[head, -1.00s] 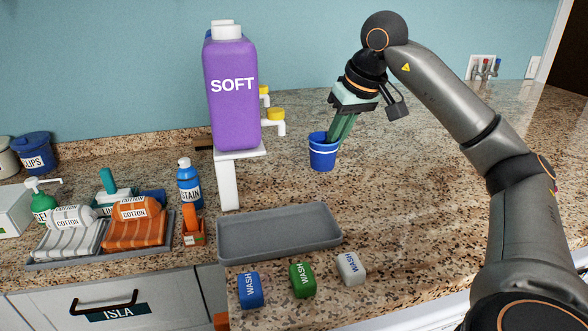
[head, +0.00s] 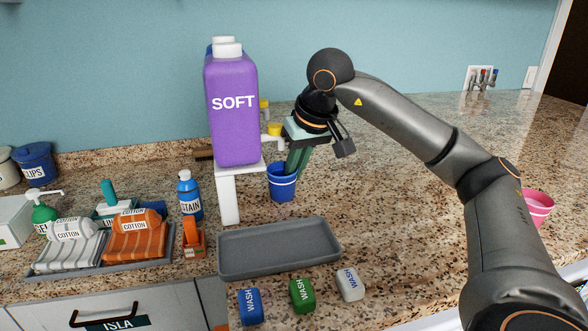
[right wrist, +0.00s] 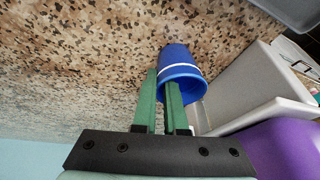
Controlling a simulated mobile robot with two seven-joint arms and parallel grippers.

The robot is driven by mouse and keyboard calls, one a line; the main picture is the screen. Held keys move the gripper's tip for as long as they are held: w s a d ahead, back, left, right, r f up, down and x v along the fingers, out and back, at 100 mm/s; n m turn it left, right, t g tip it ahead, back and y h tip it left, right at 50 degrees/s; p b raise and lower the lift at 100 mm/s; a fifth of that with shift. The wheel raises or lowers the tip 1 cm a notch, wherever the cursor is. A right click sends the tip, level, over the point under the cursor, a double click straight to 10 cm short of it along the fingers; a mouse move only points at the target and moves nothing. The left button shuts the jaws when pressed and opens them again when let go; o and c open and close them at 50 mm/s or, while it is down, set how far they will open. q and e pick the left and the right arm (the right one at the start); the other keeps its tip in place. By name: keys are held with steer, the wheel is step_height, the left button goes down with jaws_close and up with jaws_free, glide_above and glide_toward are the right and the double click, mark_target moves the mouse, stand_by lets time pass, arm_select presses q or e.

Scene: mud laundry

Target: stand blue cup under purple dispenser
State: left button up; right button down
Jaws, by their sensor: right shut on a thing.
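The blue cup (head: 282,187) with a white stripe is upright just right of the white stand leg, in front of the purple dispenser's yellow-topped taps. My right gripper (head: 297,164) is shut on the cup's rim, its green fingers reaching down from above. The right wrist view also shows the cup (right wrist: 181,70) between the green fingertips (right wrist: 168,85). The purple dispenser (head: 232,125), marked SOFT, stands on a white stand (head: 229,195). Its tap (head: 272,131) is partly hidden behind my gripper. I cannot tell whether the cup touches the counter. My left gripper is not in view.
An empty grey tray (head: 280,248) lies in front of the cup. A pink cup (head: 538,206) is at the right, partly behind my arm. The counter behind the arm is clear.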

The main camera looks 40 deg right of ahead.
steer(key=shift+f, duration=0.1)
steer(key=c, duration=1.4)
jaws_free()
steer(key=shift+f, duration=0.1)
steer(key=shift+c, duration=0.2)
steer(key=o, duration=0.5)
steer(key=shift+c, duration=0.2)
steer(key=shift+r, duration=0.35)
steer(key=p+v, duration=0.2)
steer(key=v, duration=0.9)
steer(key=shift+s+r+p, duration=0.25)
steer(key=shift+r+p, duration=0.05)
steer(key=shift+p, duration=0.1)
